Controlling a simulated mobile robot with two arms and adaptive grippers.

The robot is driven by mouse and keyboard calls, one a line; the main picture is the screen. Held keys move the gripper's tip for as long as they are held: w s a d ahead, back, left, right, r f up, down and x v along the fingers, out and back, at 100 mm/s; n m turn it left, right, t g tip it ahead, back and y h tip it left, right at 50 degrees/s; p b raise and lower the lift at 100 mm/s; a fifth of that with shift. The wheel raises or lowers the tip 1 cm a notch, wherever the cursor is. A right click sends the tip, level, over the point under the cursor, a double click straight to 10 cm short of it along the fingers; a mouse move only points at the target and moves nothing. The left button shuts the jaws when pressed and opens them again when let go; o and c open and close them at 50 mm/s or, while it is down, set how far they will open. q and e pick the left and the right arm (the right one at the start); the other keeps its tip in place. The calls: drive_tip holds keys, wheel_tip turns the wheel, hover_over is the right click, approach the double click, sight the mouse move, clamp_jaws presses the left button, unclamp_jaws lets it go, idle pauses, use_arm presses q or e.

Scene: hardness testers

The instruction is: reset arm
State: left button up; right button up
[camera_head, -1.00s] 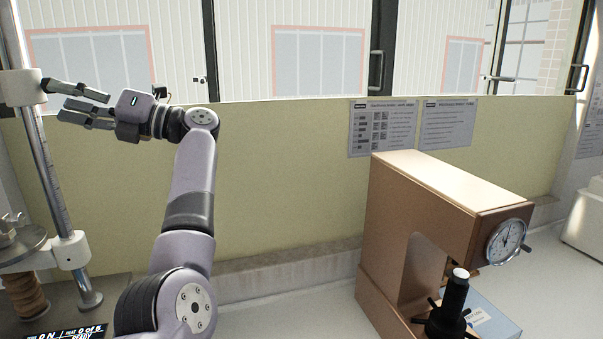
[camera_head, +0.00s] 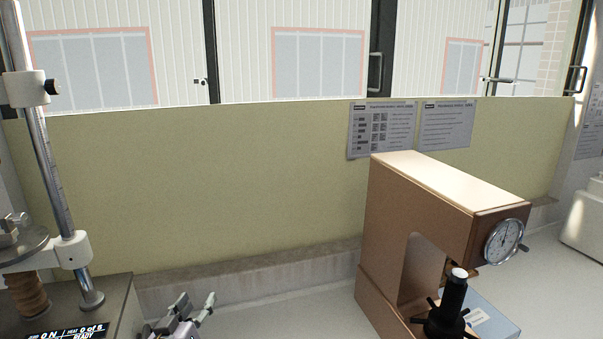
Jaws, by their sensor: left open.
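My left gripper (camera_head: 194,308) shows at the bottom edge of the head view, left of centre. Its two fingers point up and are apart, with nothing between them. The rest of my left arm is below the picture. The gripper is between the tester on the left and the brown tester on the right, and appears apart from both. My right gripper is not in view.
A brown hardness tester (camera_head: 450,190) with a round dial (camera_head: 503,241) stands at right. A tester with a metal column (camera_head: 50,160) and a lit display (camera_head: 68,331) stands at left. A yellow-green wall panel (camera_head: 220,190) runs behind. The middle is free.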

use_arm(q)
drive_tip(key=s+d+f+m+g, duration=0.3)
drive_tip(key=s+f+g, duration=0.3)
drive_tip(key=s+f, duration=0.8)
drive_tip(key=s+f+m+g+y, duration=0.15)
drive_tip(key=s+g, duration=0.25)
drive_tip(key=s, duration=0.7)
drive_tip(key=s+f+g+h, duration=0.1)
drive_tip(key=s+f+g, duration=0.15)
drive_tip(key=s, duration=0.85)
wheel_tip(320, 180, down, 36)
drive_tip(key=s+g+b, duration=0.2)
drive_tip(key=b, duration=0.7)
drive_tip(key=s+a+f+b, duration=0.1)
drive_tip(key=s+f+b, duration=0.1)
drive_tip(key=s+f, duration=0.6)
drive_tip(key=s+a+f+g+b, duration=0.1)
drive_tip(key=s+a+f+b, duration=0.1)
drive_tip(key=s+f, duration=0.6)
wheel_tip(320, 180, down, 5)
drive_tip(key=shift+a+r+y+b, duration=0.25)
drive_tip(key=shift+y+b, duration=0.1)
drive_tip(key=shift+b, duration=0.4)
